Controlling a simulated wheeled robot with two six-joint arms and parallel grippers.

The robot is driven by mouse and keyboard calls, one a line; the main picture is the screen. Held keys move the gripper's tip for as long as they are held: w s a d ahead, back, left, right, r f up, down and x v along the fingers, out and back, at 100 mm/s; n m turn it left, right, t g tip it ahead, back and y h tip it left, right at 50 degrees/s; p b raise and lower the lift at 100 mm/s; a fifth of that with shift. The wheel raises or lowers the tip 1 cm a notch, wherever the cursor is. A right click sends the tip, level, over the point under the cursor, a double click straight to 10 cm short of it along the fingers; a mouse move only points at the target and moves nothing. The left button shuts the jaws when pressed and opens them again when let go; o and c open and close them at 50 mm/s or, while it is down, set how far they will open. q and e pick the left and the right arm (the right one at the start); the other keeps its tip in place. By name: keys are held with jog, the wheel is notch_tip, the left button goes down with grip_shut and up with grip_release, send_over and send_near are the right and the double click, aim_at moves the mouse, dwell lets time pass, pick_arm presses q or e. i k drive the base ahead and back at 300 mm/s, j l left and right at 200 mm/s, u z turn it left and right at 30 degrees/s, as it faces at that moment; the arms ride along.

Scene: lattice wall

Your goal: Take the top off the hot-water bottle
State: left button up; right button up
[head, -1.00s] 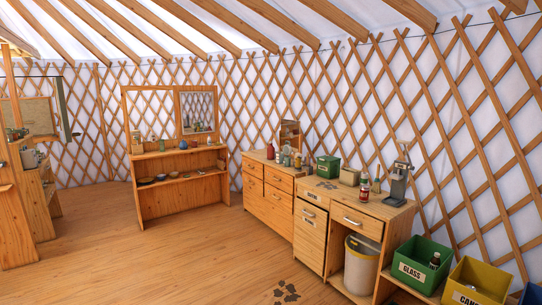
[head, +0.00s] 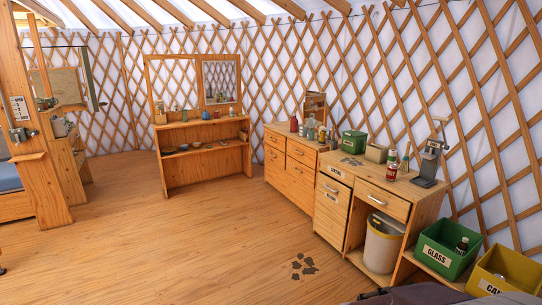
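I cannot make out a hot-water bottle for certain. A small dark red, bottle-like thing (head: 293,125) stands upright on the drawer chest by the lattice wall, among other small containers. It is too small to tell whether it is the hot-water bottle or has a top. A red jar (head: 391,173) with a white label stands on the counter nearer to me. Neither of my grippers is in view.
The wooden counter (head: 350,180) and drawer chest (head: 290,153) line the right wall. A waste bin (head: 383,245) stands under the counter. Green (head: 435,258) and yellow (head: 480,281) crates stand at the lower right. A shelf unit (head: 200,127) stands behind. The middle floor (head: 190,235) is clear.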

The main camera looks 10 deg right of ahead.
aim_at(294, 123)
jog(key=i+z, duration=0.3)
jog(key=i, duration=3.45)
jog(key=i+l+u, duration=0.2)
jog(key=i, duration=0.45)
jog(key=i+u, duration=0.2)
jog(key=i, duration=0.4)
jog(key=i+l+u, duration=0.2)
jog(key=i, duration=0.4)
jog(key=i+l+u, duration=0.15)
jog(key=i+l, duration=0.35)
jog(key=i+l+u, duration=0.2)
jog(key=i+l, duration=0.25)
jog(key=i, duration=0.2)
